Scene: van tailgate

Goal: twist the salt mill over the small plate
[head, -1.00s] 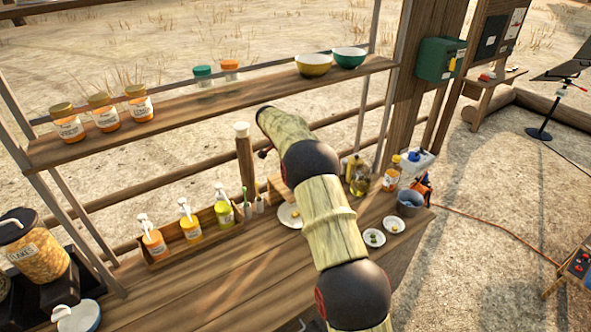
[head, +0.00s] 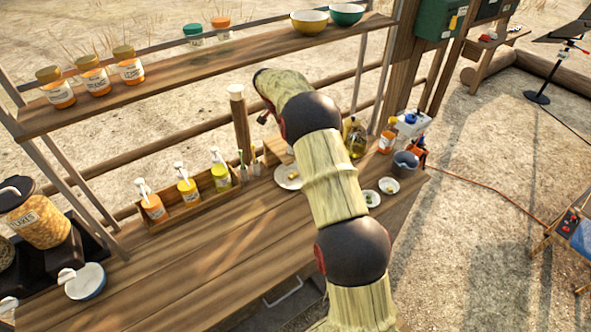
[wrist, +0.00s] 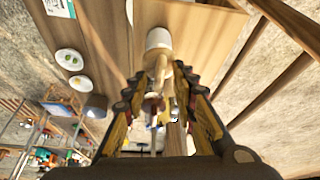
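In the wrist view my gripper (wrist: 162,76) has its fingers drawn in around a pale tan turned piece (wrist: 159,64), which looks like the salt mill. A white rounded shape (wrist: 158,38) shows beyond it; I cannot tell whether it is part of the mill or a plate. Two small white dishes (head: 389,186) with bits of food lie right of the arm. They also show in the wrist view (wrist: 67,56).
A wooden counter (head: 215,245) carries a rack of pump bottles (head: 185,190) and a blue-white bowl (head: 85,281). An oil bottle (head: 355,140) and a grey pot (head: 405,160) stand at the right. A shelf (head: 180,75) with jars and bowls runs above. The front counter is mostly clear.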

